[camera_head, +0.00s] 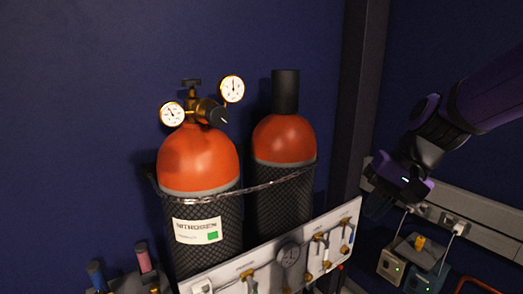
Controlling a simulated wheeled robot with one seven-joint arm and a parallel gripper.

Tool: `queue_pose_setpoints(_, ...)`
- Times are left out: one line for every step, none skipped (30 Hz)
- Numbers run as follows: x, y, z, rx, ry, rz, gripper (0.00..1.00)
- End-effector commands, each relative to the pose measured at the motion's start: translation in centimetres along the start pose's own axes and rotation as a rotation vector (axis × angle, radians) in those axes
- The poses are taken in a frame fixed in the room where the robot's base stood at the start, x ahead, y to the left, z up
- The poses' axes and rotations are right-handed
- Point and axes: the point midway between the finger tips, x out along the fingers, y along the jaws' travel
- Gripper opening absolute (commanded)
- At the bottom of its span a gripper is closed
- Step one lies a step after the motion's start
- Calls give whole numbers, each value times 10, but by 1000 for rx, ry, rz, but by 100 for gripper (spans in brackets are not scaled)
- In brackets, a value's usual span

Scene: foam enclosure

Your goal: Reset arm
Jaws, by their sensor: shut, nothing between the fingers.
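My gripper (377,200) hangs at the end of my purple and black arm, which reaches in from the upper right. It points down and to the left in front of the wall trunking. Its fingers are dark and small in this view; they look closed together, with nothing held. It is apart from the gas cylinders on its left.
A nitrogen cylinder (198,160) with brass gauges and a second orange-topped cylinder (284,140) stand behind a chain. A white valve panel (262,265) is in front. Boxes with lights (392,265) sit at lower right below the trunking (485,212). The upper left wall is bare.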

Motion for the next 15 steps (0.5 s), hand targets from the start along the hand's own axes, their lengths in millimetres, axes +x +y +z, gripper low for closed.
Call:
queue_pose_setpoints(-10,4,7,-26,30,18,0)
queue_pose_setpoints(-14,7,10,-41,45,32,0)
queue_pose_setpoints(-20,10,15,-60,65,49,0)
queue_pose_setpoints(-24,13,18,-74,79,61,0)
queue_pose_setpoints(-29,16,22,-89,95,75,0)
queue_pose_setpoints(-35,20,26,-108,116,92,0)
queue_pose_setpoints(-39,22,30,-121,131,105,0)
queue_pose_setpoints(-43,26,34,-135,147,119,0)
queue_pose_setpoints(-49,30,38,-153,168,137,0)
queue_pose_setpoints(-53,32,42,-166,184,151,0)
queue_pose_setpoints(-57,35,45,-178,199,164,0)
queue_pose_setpoints(-62,39,50,-195,221,182,0)
queue_pose_setpoints(-66,43,53,-207,237,197,0)
queue_pose_setpoints(-70,46,57,-218,253,210,0)
queue_pose_setpoints(-75,50,61,-234,275,229,0)
